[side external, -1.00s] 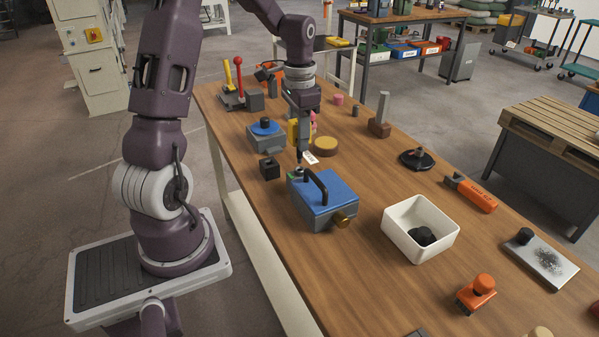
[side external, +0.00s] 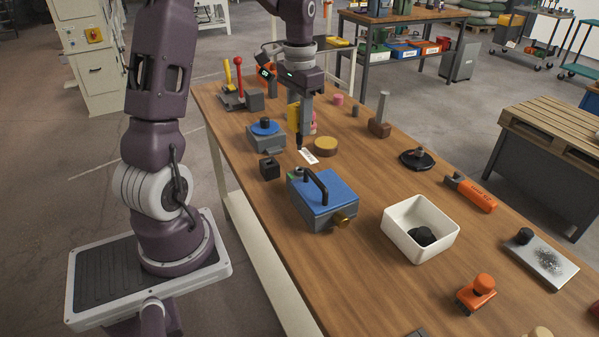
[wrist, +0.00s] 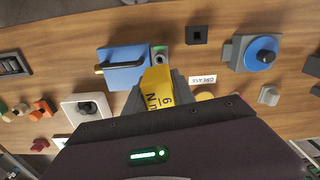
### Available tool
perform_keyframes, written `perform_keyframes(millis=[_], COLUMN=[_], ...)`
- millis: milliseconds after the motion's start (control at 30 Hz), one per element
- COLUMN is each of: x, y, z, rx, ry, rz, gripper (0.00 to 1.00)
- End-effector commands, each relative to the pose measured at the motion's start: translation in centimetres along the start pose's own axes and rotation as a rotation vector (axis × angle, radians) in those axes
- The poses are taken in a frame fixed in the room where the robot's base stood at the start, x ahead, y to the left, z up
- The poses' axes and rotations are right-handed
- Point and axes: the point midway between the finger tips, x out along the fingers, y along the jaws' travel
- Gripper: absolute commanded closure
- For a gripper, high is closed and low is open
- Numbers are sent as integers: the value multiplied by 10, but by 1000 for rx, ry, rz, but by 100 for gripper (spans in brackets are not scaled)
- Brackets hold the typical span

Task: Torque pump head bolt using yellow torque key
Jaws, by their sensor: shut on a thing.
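My gripper (side external: 304,112) is shut on the yellow torque key (side external: 293,116), which hangs upright with a thin dark shaft pointing down. The key's yellow body with dark lettering also shows in the wrist view (wrist: 157,90). A grey pump with a blue top (side external: 335,194), a black arched handle and a brass fitting stands on the table below and nearer the camera. At its far left corner is a green part with a round bolt head (wrist: 159,56). The shaft's tip in the side view is above the table, apart from the pump. The key's lower end is hidden in the wrist view.
A small black block (side external: 269,168) and a blue-topped grey unit (side external: 266,134) stand left of the pump. A white "GREASE" label (side external: 309,156) and a tan round disc (side external: 326,146) lie behind it. A white bin (side external: 396,231) stands to the right. Table between bin and disc is clear.

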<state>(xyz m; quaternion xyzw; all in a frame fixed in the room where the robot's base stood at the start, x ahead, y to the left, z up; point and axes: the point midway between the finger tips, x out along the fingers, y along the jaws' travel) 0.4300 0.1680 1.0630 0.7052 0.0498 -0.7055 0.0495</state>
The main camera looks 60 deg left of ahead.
Motion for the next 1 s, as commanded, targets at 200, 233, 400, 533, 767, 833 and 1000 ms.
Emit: perform_keyframes(millis=[200,233,400,533,767,833,1000], x=[0,0,0,0,0,0,0], y=[0,0,0,1,0,0,0], z=[0,0,0,0,0,0,0], rx=[-303,-305,-308,-550,-828,-826,-889], ry=[1,1,1,0,1,1,1], rz=[1,1,1,0,1,1,0], gripper=[100,100,100,100,100,100,100])
